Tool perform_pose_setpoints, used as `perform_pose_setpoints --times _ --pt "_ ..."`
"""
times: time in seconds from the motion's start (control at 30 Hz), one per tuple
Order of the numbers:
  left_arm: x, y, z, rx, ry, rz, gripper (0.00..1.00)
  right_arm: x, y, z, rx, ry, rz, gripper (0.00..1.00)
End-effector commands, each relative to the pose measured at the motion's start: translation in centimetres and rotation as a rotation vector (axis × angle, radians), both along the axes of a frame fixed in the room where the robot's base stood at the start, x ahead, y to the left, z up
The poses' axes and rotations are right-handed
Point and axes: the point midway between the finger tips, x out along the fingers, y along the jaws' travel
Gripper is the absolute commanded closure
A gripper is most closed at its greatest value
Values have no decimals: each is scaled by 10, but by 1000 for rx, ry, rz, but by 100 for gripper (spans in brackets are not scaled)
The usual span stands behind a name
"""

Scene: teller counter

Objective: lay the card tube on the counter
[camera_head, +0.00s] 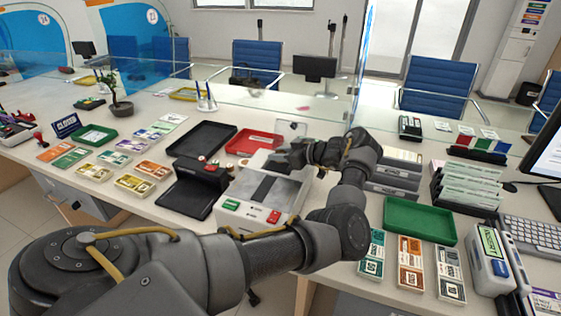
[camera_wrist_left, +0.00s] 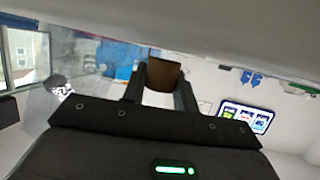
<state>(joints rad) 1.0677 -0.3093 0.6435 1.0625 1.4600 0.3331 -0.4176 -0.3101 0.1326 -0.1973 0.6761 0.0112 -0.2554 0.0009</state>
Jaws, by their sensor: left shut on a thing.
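The card tube (camera_wrist_left: 163,74) shows in the left wrist view as a short brown cylinder between the two dark fingers of my left gripper (camera_wrist_left: 160,88), which is shut on it. In the head view my left gripper (camera_head: 279,158) points left, held above the grey-white counter machine. I cannot make out the tube in the head view. The counter (camera_head: 146,207) is pale and spreads below and around the gripper. My right gripper is not in view.
Left of the gripper are a black tray (camera_head: 201,140), a red tray (camera_head: 254,141) and a dark device (camera_head: 192,186). A green tray (camera_head: 420,222) lies to the right, near card stacks and a keyboard (camera_head: 530,233). A glass screen (camera_head: 300,108) runs behind. Small clear patches lie at front left.

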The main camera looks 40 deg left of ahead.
Motion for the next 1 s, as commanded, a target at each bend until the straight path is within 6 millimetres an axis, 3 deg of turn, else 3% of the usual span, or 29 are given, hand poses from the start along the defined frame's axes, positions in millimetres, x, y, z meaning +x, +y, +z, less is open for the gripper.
perform_pose_setpoints --times 0.1,0.3,0.5,0.8,1.0 --pt "0 -1 26 -1 -6 0 92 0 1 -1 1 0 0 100" --pt "0 0 58 -1 -3 0 92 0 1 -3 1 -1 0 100" --pt "0 0 70 -1 0 0 92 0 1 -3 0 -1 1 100" --pt "0 0 72 0 0 0 92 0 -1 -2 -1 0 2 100" --pt "0 0 99 0 0 0 92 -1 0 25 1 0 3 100"
